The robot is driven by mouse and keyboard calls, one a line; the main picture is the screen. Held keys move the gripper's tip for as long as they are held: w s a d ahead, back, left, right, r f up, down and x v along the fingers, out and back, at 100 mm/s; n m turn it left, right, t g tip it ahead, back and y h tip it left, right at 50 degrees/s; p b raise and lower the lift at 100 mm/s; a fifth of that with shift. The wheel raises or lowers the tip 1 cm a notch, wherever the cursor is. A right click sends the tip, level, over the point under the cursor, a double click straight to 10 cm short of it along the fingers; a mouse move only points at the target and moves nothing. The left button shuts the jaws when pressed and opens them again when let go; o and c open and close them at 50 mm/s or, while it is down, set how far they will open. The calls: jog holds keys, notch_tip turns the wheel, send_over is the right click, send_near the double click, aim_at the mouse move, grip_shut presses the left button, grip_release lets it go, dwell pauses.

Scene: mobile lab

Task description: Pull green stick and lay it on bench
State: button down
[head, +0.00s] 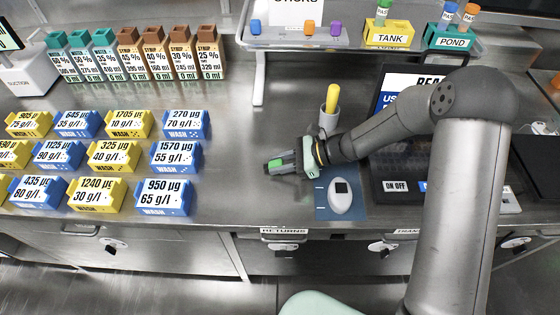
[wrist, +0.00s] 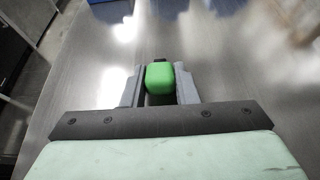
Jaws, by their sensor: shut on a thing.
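My gripper (head: 283,163) reaches left over the bench (head: 240,190), low above its bare steel top. It is shut on the green stick (head: 276,166). In the wrist view the stick's green end (wrist: 160,78) shows between the two grey fingers (wrist: 158,88). The rest of the stick is hidden by the fingers and the gripper body. I cannot tell whether the stick touches the bench. The stick rack (head: 290,38) on the raised shelf at the back holds blue, orange and purple sticks.
Yellow and blue wash boxes (head: 163,196) stand in rows on the left. A blue mat (head: 340,211) with a white device (head: 341,198) lies right of my gripper, and a grey holder (head: 328,121) with a yellow item stands behind. The bench between boxes and gripper is clear.

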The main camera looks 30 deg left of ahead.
jog(key=c, duration=1.1)
grip_release()
jog(key=shift+o, duration=0.2)
jog(key=b+v, duration=0.1)
jog(key=v, duration=1.6)
jog(key=shift+d, duration=0.15)
jog(key=shift+w+r, duration=0.1)
jog(key=shift+r, duration=0.05)
jog(key=s+d+r+n+t+h, duration=0.3)
jog(key=s+d+n+h, duration=0.2)
jog(key=s+d, duration=0.5)
jog(key=s+d+r+n+t+h, duration=0.3)
jog(key=s+d+n+h, duration=0.3)
jog(key=d, duration=0.8)
jog(key=s+n, duration=0.2)
jog(key=s, duration=0.1)
jog(key=shift+s+h, duration=0.3)
jog(key=shift+s, duration=0.05)
